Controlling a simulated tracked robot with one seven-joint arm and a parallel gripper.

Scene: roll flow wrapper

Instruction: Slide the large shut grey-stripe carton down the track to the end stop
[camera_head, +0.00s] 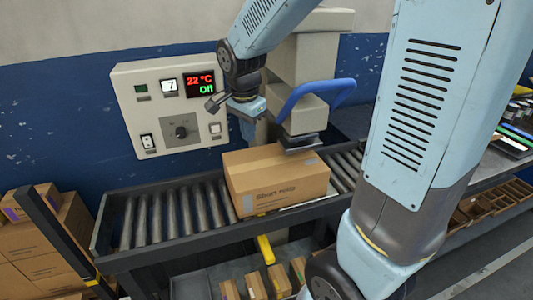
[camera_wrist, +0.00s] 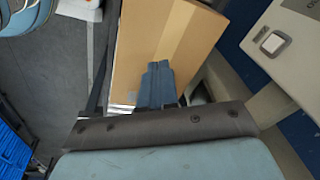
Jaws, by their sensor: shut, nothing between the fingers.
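The large shut carton (camera_head: 275,182) is brown, with a tape strip along its top and grey print on its front. It sits on the roller track (camera_head: 170,212), right of the track's middle, under the beige machine head. In the wrist view the carton (camera_wrist: 140,35) fills the upper middle, its tape strip running lengthwise. My gripper (camera_head: 249,133) is at the carton's far side, near its top back edge. Its fingers show shut and empty in the wrist view (camera_wrist: 157,72), over or against the carton; contact is unclear. The track's left end (camera_head: 98,232) has a dark raised edge.
Bare rollers lie left of the carton. A beige machine with a blue handle (camera_head: 305,92) stands close behind and above it. A control panel (camera_head: 170,105) reads 22 °C and Off. Stacked cartons (camera_head: 40,240) and a dark post (camera_head: 55,235) stand at left; small boxes (camera_head: 255,285) lie below.

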